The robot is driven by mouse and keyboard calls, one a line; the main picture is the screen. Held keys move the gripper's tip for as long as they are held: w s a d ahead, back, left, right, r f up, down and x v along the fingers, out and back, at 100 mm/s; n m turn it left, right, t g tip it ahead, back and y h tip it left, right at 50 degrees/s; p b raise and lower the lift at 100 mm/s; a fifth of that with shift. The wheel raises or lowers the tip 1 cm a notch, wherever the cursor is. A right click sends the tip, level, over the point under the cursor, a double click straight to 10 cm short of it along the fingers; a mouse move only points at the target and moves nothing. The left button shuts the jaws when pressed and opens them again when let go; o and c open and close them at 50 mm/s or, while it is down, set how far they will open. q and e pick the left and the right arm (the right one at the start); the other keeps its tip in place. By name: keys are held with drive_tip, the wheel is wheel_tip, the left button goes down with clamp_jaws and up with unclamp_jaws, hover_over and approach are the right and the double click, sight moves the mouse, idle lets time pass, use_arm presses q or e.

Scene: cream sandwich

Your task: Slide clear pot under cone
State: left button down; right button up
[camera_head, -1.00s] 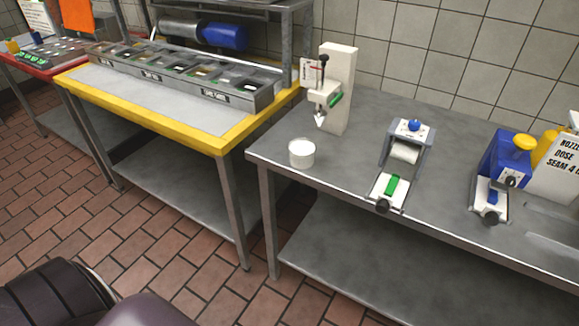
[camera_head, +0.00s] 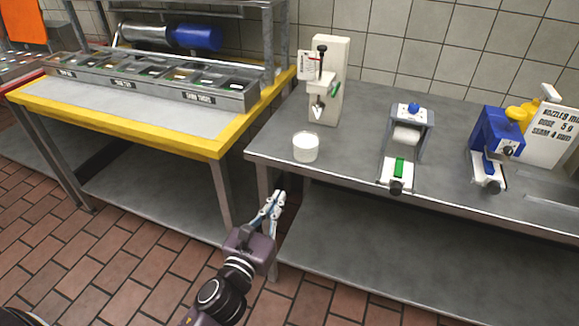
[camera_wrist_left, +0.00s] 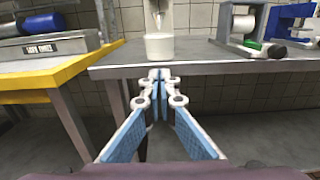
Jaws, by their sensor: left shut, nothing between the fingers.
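The clear pot (camera_head: 306,147), filled with something white, stands upright near the front left corner of the steel table. The cone (camera_head: 318,112) is a small pale tip pointing down on the white dispenser stand (camera_head: 328,80), behind the pot and a little to its right. The pot (camera_wrist_left: 159,46) and cone (camera_wrist_left: 157,18) also show in the left wrist view, the cone above and behind the pot. My left gripper (camera_head: 278,196) is shut and empty, in front of the table edge and below the pot. It also shows in the left wrist view (camera_wrist_left: 159,75). My right gripper is out of view.
The steel table (camera_head: 270,148) has a clear strip around the pot. A roller device (camera_head: 408,135) with a green switch stands to the right, and a blue device (camera_head: 498,135) farther right. A yellow-edged table (camera_head: 200,145) with ingredient bins adjoins on the left.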

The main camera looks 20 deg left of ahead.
sight(302, 159)
use_arm(q)
drive_tip(key=w, duration=0.4)
drive_tip(key=w+p, duration=0.1)
drive_tip(key=w, duration=0.8)
drive_tip(key=shift+d, duration=0.3)
drive_tip(key=shift+w+p, duration=0.3)
drive_tip(key=shift+w, duration=0.15)
drive_tip(key=shift+w, duration=0.1)
